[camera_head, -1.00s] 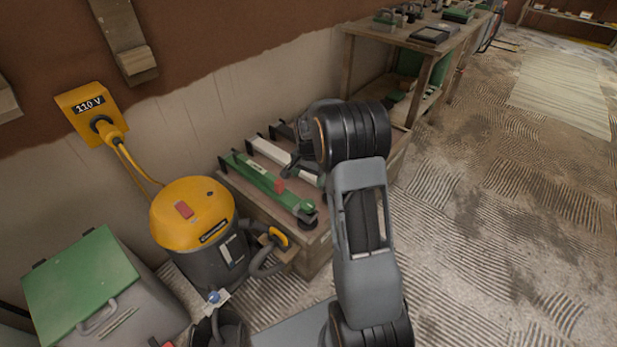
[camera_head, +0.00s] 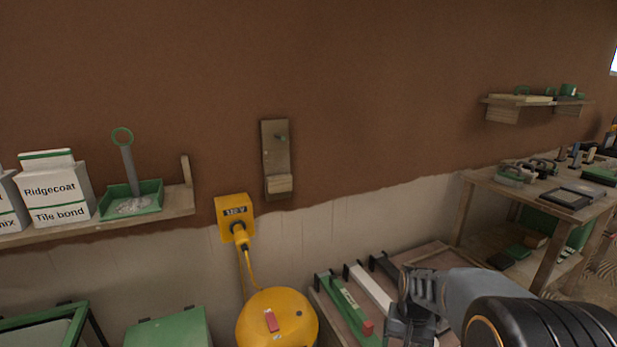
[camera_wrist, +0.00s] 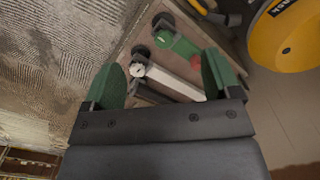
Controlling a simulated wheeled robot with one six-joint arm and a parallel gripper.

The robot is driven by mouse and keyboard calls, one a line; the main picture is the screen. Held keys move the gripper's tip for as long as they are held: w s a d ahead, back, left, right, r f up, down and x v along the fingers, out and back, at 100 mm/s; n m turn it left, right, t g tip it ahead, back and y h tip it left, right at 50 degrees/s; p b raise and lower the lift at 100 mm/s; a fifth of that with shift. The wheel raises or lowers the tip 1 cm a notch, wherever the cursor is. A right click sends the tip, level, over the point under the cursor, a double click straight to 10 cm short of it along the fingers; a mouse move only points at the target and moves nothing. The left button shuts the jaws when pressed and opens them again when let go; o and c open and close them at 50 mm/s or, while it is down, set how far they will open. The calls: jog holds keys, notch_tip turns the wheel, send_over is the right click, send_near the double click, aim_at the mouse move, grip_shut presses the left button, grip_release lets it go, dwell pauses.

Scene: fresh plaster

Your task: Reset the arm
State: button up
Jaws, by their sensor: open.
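My gripper (camera_wrist: 163,80) shows in the wrist view with its two green fingers spread wide and nothing between them. Beyond the fingers lie a white bar tool (camera_wrist: 172,82) and a green bar tool (camera_wrist: 185,45) on a wooden bench. In the head view, my gripper (camera_head: 408,312) is at the lower right, in front of the same low bench (camera_head: 440,252). The green bar tool (camera_head: 352,312) and the white bar tool (camera_head: 370,288) lie just left of it. I cannot tell its exact height above them.
A yellow vacuum (camera_head: 285,325) stands left of the bench, below a yellow 110 V socket box (camera_head: 236,212). A wall shelf (camera_head: 178,202) holds bags and a green tray (camera_head: 150,208). A workbench (camera_head: 480,178) with tools stands at the right.

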jog(key=s+a+r+n+t+p, duration=0.1)
jog(key=s+a+r+p, duration=0.1)
jog(key=r+p, duration=0.3)
jog(key=s+a+r+n+t+p, duration=0.1)
jog(key=s+r+p, duration=0.4)
jog(key=r, duration=0.8)
jog(key=s+a+r+n+t+p, duration=0.1)
jog(key=s+a+r+t+p, duration=0.1)
jog(key=r+p, duration=0.3)
notch_tip(320, 180, up, 4)
jog(key=shift+s+a+r+n, duration=0.2)
jog(key=shift+s+a+n, duration=0.2)
jog(key=shift+s+a, duration=0.35)
